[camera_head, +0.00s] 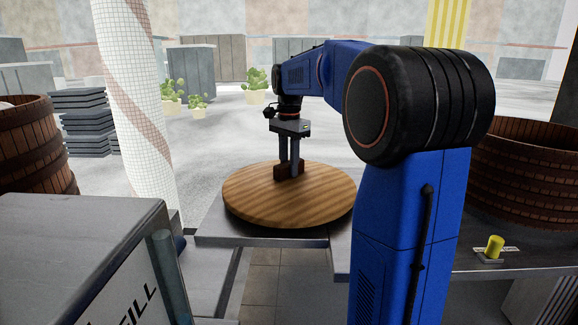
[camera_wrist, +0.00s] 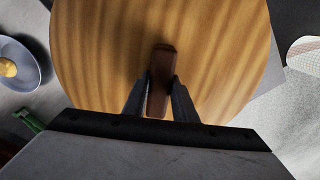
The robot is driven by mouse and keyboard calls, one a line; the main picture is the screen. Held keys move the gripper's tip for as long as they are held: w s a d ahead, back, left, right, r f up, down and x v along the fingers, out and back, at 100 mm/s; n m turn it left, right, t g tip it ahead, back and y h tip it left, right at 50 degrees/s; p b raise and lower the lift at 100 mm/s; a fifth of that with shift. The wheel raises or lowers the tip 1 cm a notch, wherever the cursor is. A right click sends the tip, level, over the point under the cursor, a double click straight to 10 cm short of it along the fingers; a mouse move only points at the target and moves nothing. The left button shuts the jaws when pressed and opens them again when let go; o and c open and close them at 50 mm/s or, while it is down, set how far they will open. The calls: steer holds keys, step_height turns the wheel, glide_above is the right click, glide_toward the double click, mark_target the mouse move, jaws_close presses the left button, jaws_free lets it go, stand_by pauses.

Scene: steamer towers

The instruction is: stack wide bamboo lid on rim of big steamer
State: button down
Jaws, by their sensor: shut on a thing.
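The wide bamboo lid (camera_head: 262,205) is a round, striped light-wood disc with a dark brown bar handle (camera_wrist: 161,60) on top. My gripper (camera_head: 289,172) points down over it and is shut on the handle, with one finger on each side, as the wrist view also shows (camera_wrist: 160,88). The lid lies level over a grey table top (camera_head: 215,228); I cannot tell whether it touches it. A large brown slatted wooden tub (camera_head: 530,180) stands at the right and another (camera_head: 35,150) at the left, both partly cut off. I cannot tell which is the big steamer.
A white tiled column (camera_head: 140,100) stands behind the left side. A grey box (camera_head: 80,235) fills the lower left. A small yellow cylinder (camera_head: 495,246) sits near the right tub. Stacked dark slabs (camera_head: 85,125) and potted plants (camera_head: 255,79) are farther back.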

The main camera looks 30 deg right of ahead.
steer(key=shift+f, duration=0.35)
steer(key=c, duration=1.4)
jaws_free()
steer(key=shift+f, duration=0.1)
steer(key=shift+c, duration=0.2)
step_height(320, 180, up, 18)
steer(key=shift+s+f, duration=0.1)
steer(key=shift+s, duration=0.05)
